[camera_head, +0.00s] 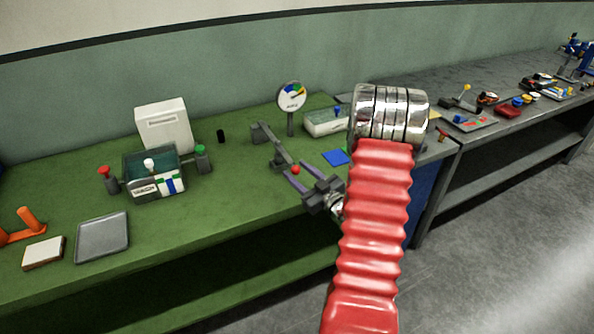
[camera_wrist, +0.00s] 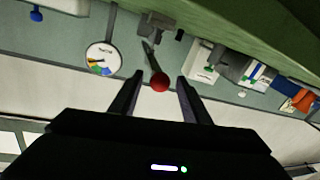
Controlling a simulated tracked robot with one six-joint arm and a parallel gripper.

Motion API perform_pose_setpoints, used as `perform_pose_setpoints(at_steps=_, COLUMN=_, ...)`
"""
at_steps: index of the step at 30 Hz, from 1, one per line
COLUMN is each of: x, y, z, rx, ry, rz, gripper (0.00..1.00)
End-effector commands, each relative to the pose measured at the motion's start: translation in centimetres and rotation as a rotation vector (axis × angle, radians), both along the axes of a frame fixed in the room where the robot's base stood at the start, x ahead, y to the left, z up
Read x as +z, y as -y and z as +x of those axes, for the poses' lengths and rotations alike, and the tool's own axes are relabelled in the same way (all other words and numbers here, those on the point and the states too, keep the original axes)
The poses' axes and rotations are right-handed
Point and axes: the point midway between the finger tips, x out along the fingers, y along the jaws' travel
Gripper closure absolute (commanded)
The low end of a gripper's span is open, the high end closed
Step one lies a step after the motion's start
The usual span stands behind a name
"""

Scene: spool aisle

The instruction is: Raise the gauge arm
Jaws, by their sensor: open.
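The gauge arm is a dark grey lever (camera_head: 279,152) on a grey bracket (camera_head: 262,133), ending in a red ball (camera_head: 295,169). A round dial gauge (camera_head: 291,96) on a post stands behind it. My gripper (camera_head: 297,172) is open, with its two fingers around the ball's sides. In the wrist view, which is upside down, the red ball (camera_wrist: 159,83) sits between the open fingertips (camera_wrist: 159,77), with gaps visible on both sides. The lever (camera_wrist: 150,58) and dial (camera_wrist: 103,57) also show there. Whether the ball is fully between the fingers in depth is hard to tell.
A grey tray (camera_head: 102,237) lies front left. A second bench (camera_head: 500,130) stands right.

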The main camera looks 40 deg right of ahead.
Motion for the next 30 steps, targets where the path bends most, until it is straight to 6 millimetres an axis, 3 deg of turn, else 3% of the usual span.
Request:
perform_pose_setpoints(at_steps=5, x=-0.02, y=0.09, z=1.23, rx=0.000, ry=-0.001, rz=0.001, gripper=0.57)
perform_pose_setpoints(at_steps=14, x=-0.03, y=0.12, z=1.31, rx=-0.001, ry=-0.001, rz=0.001, gripper=0.58)
perform_pose_setpoints(at_steps=30, x=-0.05, y=0.04, z=1.29, rx=0.001, ry=-0.001, rz=0.002, gripper=0.96)
